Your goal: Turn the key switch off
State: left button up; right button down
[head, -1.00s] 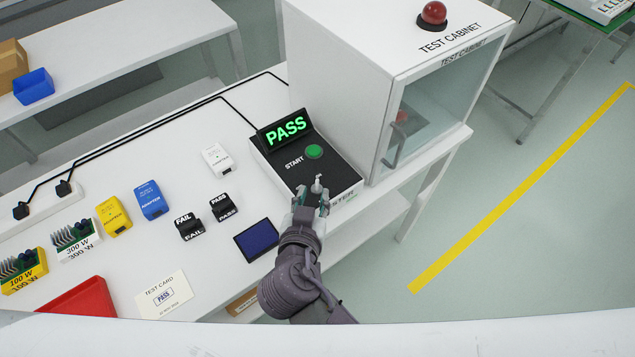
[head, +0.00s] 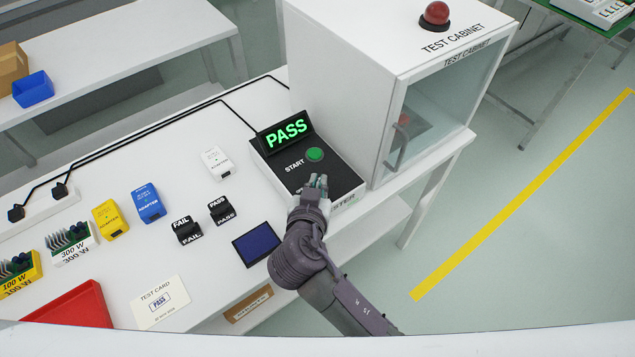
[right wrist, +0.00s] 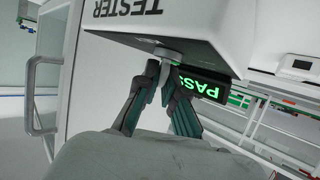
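The black and white tester (head: 280,178) stands on the bench, with its PASS display (head: 287,133) lit green and a round green START button (head: 315,154). In the head view my right gripper (head: 317,182) is at the tester's front end and hides the key switch. In the right wrist view the silver key switch (right wrist: 168,55) shows on the tester (right wrist: 190,25). Its key is between the two fingertips of my right gripper (right wrist: 164,80), which look closed on it from both sides. My left gripper is not in view.
The white test cabinet (head: 340,75) with a red lamp (head: 435,14) stands right beside the tester. On the bench to the left are PASS and FAIL blocks (head: 187,230), a dark blue pad (head: 256,244), several adapters, a test card (head: 160,302) and a red tray (head: 75,308).

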dwell(0.3)
jog(key=shift+d+r+n+y+p, duration=0.1)
jog(key=shift+d+n+y+p, duration=0.05)
jog(key=shift+n+y+p, duration=1)
jog(key=n+g+y+p, duration=0.1)
jog(key=n+y+p, duration=0.2)
jog(key=n+g+y+p, duration=0.1)
jog(key=n+y+p, duration=0.2)
jog(key=y, duration=0.1)
jog(key=shift+w+r+p, duration=0.1)
jog(key=shift+r+p, duration=0.05)
jog(key=shift+p, duration=0.25)
jog(key=shift+d+n+g+y+p, duration=0.1)
jog(key=shift+n+g+y+p, duration=0.2)
jog(key=shift+n+y, duration=0.25)
jog(key=shift+n+g+y, duration=0.6)
jog(key=shift+n, duration=0.3)
jog(key=shift+w+f+n+g+y, duration=0.1)
jog(key=shift+f+n+g+y, duration=0.1)
jog(key=shift+n+g+y, duration=0.35)
jog(key=n+g+y+b, duration=0.1)
jog(key=n+g, duration=0.1)
jog(key=shift+f+n+g+y, duration=0.1)
jog(key=shift+n+g+y, duration=0.15)
jog(key=shift+g, duration=0.1)
jog(key=shift+n+g+y+b, duration=0.3)
jog(key=shift+n+g+b, duration=0.2)
jog(key=shift+n+g, duration=0.45)
jog(key=shift+s+a+g, duration=0.2)
jog(key=shift+g, duration=0.05)
